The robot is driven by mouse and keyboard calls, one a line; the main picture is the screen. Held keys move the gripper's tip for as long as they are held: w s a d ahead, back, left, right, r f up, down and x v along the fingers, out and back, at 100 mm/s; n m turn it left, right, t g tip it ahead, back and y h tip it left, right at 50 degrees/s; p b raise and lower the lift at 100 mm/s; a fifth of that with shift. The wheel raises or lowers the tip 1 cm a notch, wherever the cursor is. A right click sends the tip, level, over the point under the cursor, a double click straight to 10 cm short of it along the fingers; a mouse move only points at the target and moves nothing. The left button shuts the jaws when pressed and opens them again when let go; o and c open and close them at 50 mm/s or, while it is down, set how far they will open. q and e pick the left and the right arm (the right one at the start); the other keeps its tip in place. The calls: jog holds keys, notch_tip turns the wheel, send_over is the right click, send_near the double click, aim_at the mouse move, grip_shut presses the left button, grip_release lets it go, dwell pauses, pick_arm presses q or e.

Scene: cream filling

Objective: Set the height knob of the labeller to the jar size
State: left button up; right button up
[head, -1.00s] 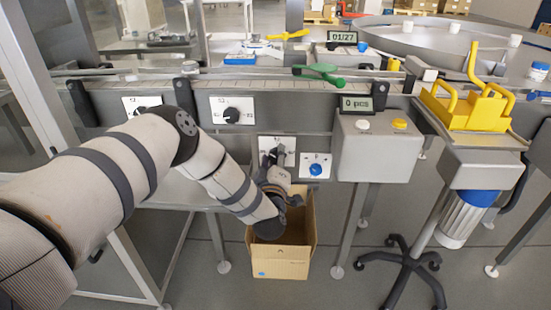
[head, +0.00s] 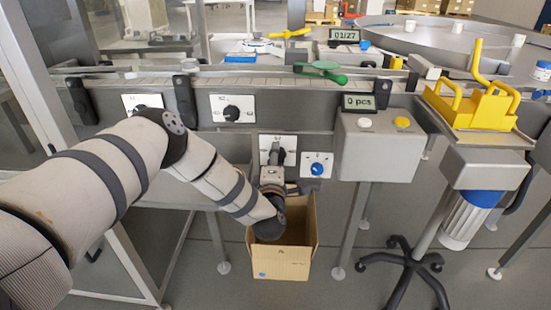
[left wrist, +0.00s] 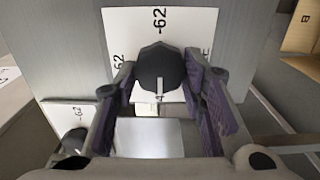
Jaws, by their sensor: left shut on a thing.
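A black faceted knob (left wrist: 158,68) sits on a white plate (left wrist: 118,22) in the left wrist view. Its white pointer line points down in that picture, toward a printed 62; other 62 marks stand above and to the left. My left gripper (left wrist: 160,85) has its purple-padded fingers on both sides of the knob and is shut on it. In the head view my left gripper (head: 273,165) covers much of this knob and its plate (head: 265,142), so the setting cannot be read there. My right gripper is not in view.
A plate with a blue knob (head: 317,168) is just to the right. Another black knob (head: 231,113) is above left. An open cardboard box (head: 282,262) stands below my gripper. A grey box with white and yellow buttons (head: 380,152) and a "0 pcs" display (head: 358,103) is at right.

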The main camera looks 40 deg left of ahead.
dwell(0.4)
pick_arm(q)
jog(key=o, duration=1.1)
jog(key=v, duration=1.2)
jog(key=shift+s, duration=0.1)
